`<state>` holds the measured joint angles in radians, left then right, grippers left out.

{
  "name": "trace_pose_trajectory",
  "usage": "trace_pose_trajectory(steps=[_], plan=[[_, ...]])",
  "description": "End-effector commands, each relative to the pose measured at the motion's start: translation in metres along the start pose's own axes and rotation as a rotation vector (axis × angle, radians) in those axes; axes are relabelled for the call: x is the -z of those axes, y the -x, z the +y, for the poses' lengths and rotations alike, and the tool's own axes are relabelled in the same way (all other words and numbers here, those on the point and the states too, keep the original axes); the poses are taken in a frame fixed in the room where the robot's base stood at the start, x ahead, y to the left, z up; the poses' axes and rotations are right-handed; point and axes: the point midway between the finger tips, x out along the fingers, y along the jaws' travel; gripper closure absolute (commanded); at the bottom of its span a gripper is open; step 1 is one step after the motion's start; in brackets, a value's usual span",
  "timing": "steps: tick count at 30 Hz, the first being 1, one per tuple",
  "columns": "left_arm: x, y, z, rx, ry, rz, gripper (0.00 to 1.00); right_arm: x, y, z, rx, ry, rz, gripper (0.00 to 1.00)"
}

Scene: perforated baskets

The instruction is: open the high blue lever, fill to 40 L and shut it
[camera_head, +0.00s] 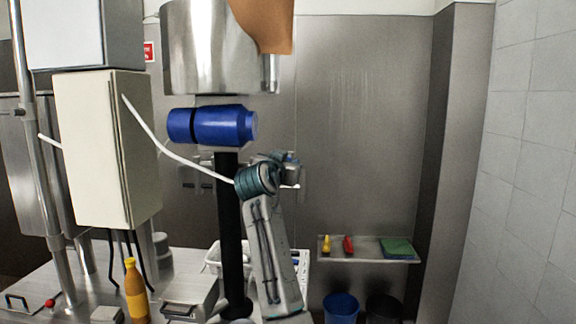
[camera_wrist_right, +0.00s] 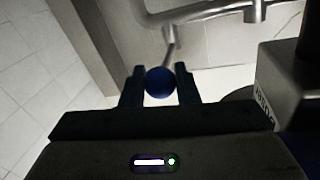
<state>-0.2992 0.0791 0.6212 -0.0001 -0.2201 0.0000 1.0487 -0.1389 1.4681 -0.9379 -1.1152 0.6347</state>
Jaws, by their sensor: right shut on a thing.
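The high blue lever shows in the right wrist view as a round dark-blue knob (camera_wrist_right: 160,83) on a thin metal stem that runs up toward a steel pipe (camera_wrist_right: 205,14). My right gripper (camera_wrist_right: 159,78) is shut on this knob, with one dark finger on each side. In the head view my right arm reaches up in front of the steel wall, its wrist (camera_head: 268,175) below the large blue cylinder (camera_head: 222,126). The fingers and the knob cannot be made out there. I can read no volume figure in either view. My left gripper is not in view.
A steel vessel (camera_head: 205,60) hangs above the blue cylinder, with a cream cabinet (camera_head: 95,150) at left. An orange bottle (camera_head: 135,290) stands on the steel bench. A wall shelf (camera_head: 345,259) holds small items, with a blue bucket (camera_head: 341,308) below. The right side is open.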

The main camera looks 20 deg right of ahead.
Motion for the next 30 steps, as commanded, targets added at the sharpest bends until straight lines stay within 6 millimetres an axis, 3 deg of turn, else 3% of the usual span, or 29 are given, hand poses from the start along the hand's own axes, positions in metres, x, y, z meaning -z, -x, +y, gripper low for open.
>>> trace_pose_trajectory(steps=[5, 6, 9, 20, 30], plan=[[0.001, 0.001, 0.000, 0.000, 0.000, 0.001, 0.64, 0.005, 0.000, 0.000, 0.003, -0.002, 0.009, 1.00], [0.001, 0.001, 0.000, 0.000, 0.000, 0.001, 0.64, 0.005, 0.000, 0.000, 0.003, -0.002, 0.009, 0.68], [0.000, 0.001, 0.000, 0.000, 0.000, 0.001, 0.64, 0.004, 0.000, 0.000, 0.002, -0.002, 0.006, 0.52], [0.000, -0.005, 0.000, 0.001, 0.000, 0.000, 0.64, -0.001, 0.006, 0.000, 0.003, -0.001, 0.003, 0.52], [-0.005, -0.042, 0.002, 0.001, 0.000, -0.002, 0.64, -0.004, 0.070, -0.001, 0.005, -0.005, 0.003, 0.52]])
